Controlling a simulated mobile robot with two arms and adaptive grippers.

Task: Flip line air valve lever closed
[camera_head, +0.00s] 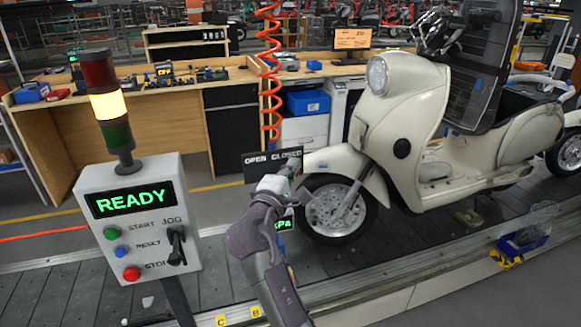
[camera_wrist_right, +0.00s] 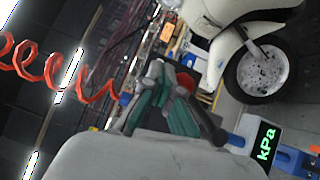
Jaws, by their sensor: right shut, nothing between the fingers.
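A black sign (camera_head: 262,165) reading OPEN and CLOSED stands in front of the scooter in the head view. My right gripper (camera_head: 291,174) is right at the sign, covering its lower right part. It is shut and empty. In the wrist view, my right gripper (camera_wrist_right: 158,85) shows its teal-padded fingers, with a red rounded part (camera_wrist_right: 184,81) just behind them. I cannot tell whether they touch, or whether this red part is the valve lever. The lever's position cannot be read in the head view. A green kPa display (camera_wrist_right: 266,142) sits at lower right. My left gripper is not in view.
A control box (camera_head: 135,210) with a lit READY display and a signal tower (camera_head: 109,105) stands left of my right arm. A cream scooter (camera_head: 425,130) stands on the slat conveyor to the right. A red coiled hose (camera_head: 270,75) hangs behind the sign.

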